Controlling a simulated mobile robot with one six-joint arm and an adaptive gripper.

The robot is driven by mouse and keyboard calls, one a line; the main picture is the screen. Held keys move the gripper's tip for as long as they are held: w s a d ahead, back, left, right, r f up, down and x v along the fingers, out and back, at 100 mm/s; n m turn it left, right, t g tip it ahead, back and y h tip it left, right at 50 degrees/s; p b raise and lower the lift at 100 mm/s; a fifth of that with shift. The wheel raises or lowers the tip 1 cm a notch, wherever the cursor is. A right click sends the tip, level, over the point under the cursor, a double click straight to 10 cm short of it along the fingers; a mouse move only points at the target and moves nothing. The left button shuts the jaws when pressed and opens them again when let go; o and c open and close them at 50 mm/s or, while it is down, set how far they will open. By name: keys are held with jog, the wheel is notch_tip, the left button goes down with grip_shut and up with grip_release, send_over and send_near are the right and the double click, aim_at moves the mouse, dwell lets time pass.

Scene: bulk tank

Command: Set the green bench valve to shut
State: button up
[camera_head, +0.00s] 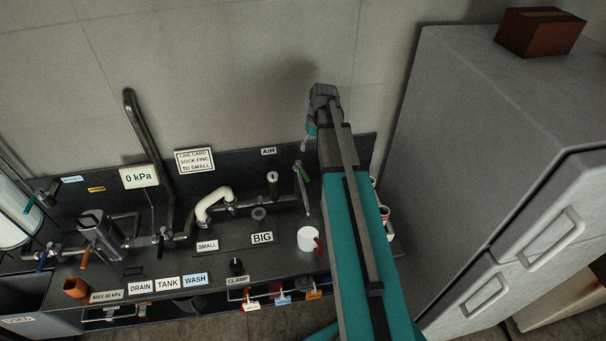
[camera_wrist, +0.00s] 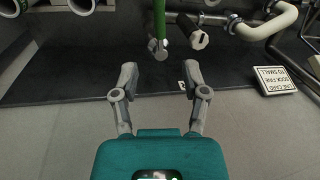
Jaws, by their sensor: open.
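In the wrist view a green bar (camera_wrist: 160,22) runs in from the top edge, close to a grey round-ended fitting. My gripper (camera_wrist: 160,78) is open and empty, its two fingers apart, with that fitting just beyond and between the tips. In the head view my gripper (camera_head: 305,147) is small and partly hidden by my arm, just above the green lever. I cannot tell any contact.
The bench (camera_head: 215,255) carries pipes, a white curved hose (camera_head: 212,203), a white mug (camera_head: 307,240) and several labels. A sign (camera_wrist: 289,80) also shows in the wrist view. A grey cabinet (camera_head: 460,130) stands right of my arm. The wall above the bench is bare.

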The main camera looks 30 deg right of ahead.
aim_at(304, 171)
jog(key=shift+w+a+f+b, duration=0.1)
jog(key=shift+a+f+b, duration=0.25)
jog(key=shift+f+b, duration=1.45)
jog(key=shift+s+a+f+b, duration=0.1)
jog(key=shift+a+f+b, duration=0.25)
jog(key=shift+f+b, duration=1.4)
jog(key=shift+w+a+f+b, duration=0.1)
jog(key=shift+a+f+b, duration=0.25)
jog(key=shift+f+b, duration=1.45)
jog(key=shift+f, duration=0.15)
